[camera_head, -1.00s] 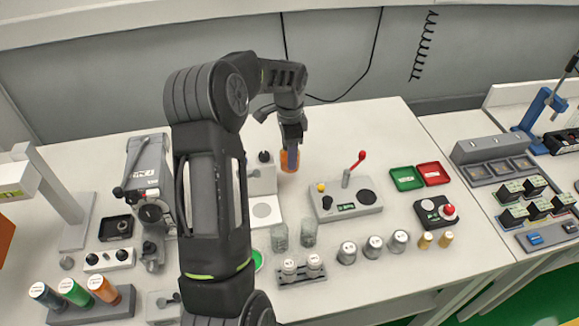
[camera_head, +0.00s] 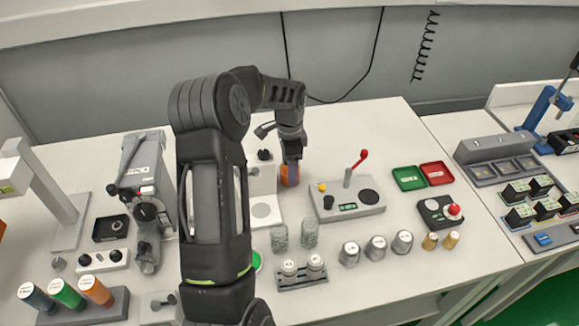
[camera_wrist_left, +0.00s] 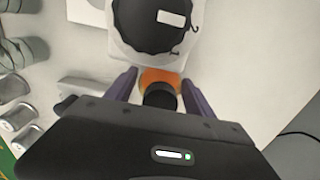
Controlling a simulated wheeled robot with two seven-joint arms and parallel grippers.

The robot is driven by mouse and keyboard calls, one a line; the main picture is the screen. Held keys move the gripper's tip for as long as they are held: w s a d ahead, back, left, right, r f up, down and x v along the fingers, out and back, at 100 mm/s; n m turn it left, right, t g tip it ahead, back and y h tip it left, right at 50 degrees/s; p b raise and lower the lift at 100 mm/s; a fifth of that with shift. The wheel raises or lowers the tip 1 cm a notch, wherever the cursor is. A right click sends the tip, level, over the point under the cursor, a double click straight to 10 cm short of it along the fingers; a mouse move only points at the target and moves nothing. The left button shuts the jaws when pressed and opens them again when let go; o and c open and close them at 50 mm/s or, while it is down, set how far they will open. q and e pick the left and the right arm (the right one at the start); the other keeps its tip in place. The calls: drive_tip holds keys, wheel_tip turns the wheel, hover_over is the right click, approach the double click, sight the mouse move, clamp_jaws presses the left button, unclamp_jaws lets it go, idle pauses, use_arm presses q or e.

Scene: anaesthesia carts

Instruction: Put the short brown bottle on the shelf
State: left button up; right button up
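The short brown bottle (camera_head: 290,175) looks orange-brown and sits between the fingers of my left gripper (camera_head: 292,163), over the back middle of the table. In the left wrist view the bottle (camera_wrist_left: 160,78) shows its black cap towards the camera, with the dark fingers of the left gripper (camera_wrist_left: 160,88) close on both sides. The gripper appears shut on it. The fingers hide part of the bottle in the head view, and I cannot tell whether its base touches the table. A long white shelf (camera_head: 150,24) runs along the top of the head view. My right gripper is out of view.
A lever panel (camera_head: 347,200) stands right of the bottle, and a pale box with a disc (camera_head: 262,205) stands left of it. Grey-capped vials (camera_head: 376,247), green and red trays (camera_head: 436,173) and a microscope-like device (camera_head: 142,180) stand around. My arm covers the left middle.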

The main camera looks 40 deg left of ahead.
use_arm(q)
drive_tip(key=shift+o, duration=1.4)
drive_tip(key=shift+r, duration=0.35)
wheel_tip(320, 180, up, 6)
drive_tip(key=p, duration=0.3)
drive_tip(key=shift+f+p, duration=0.25)
drive_tip(key=shift+p, duration=0.1)
wheel_tip(320, 180, up, 6)
drive_tip(key=shift+r, duration=0.1)
drive_tip(key=shift+c, duration=0.5)
